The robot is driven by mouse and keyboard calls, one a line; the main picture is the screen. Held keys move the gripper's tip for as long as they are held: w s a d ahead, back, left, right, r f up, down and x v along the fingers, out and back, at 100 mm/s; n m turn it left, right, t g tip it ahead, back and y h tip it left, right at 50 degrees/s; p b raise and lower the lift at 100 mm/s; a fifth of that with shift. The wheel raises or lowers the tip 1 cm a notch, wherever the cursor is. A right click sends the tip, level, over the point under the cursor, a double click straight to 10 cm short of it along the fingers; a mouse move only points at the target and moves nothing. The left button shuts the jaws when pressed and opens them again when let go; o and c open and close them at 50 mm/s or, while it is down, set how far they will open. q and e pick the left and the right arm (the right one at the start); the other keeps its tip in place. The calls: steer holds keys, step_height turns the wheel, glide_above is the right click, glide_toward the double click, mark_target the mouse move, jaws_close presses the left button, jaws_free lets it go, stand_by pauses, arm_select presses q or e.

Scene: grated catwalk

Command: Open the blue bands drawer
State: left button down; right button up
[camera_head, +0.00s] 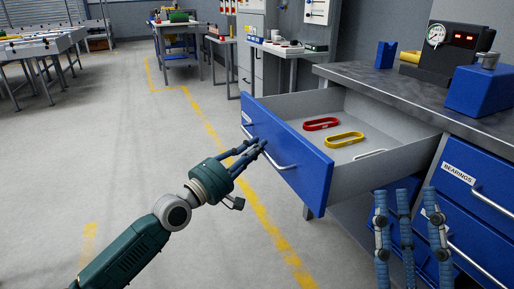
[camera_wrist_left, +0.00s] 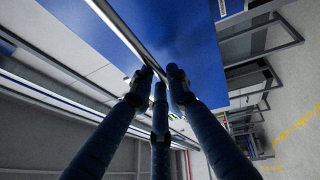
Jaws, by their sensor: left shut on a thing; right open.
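The blue drawer (camera_head: 290,158) stands far out of the workbench in the head view, its grey inside showing. Inside lie a red band (camera_head: 321,124), a yellow band (camera_head: 344,140) and a whitish band (camera_head: 370,154). My left gripper (camera_head: 256,147) is shut on the drawer's metal bar handle (camera_head: 282,163). In the left wrist view its fingers (camera_wrist_left: 160,78) close around the handle (camera_wrist_left: 122,30), in front of the blue drawer front (camera_wrist_left: 180,45). My right gripper (camera_head: 407,200) is open and empty, low at the right before the bench. The drawer's label is mostly hidden.
A closed blue drawer labelled BEARINGS (camera_head: 466,185) is at the right, near my right gripper. Floor left of the open drawer is clear, with yellow lines (camera_head: 222,153).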

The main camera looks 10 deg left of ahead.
arm_select(q)
steer(key=shift+f, duration=0.1)
steer(key=c, duration=1.7)
jaws_free()
steer(key=shift+o, duration=0.2)
steer(key=v, duration=1.2)
steer(key=shift+d, duration=0.1)
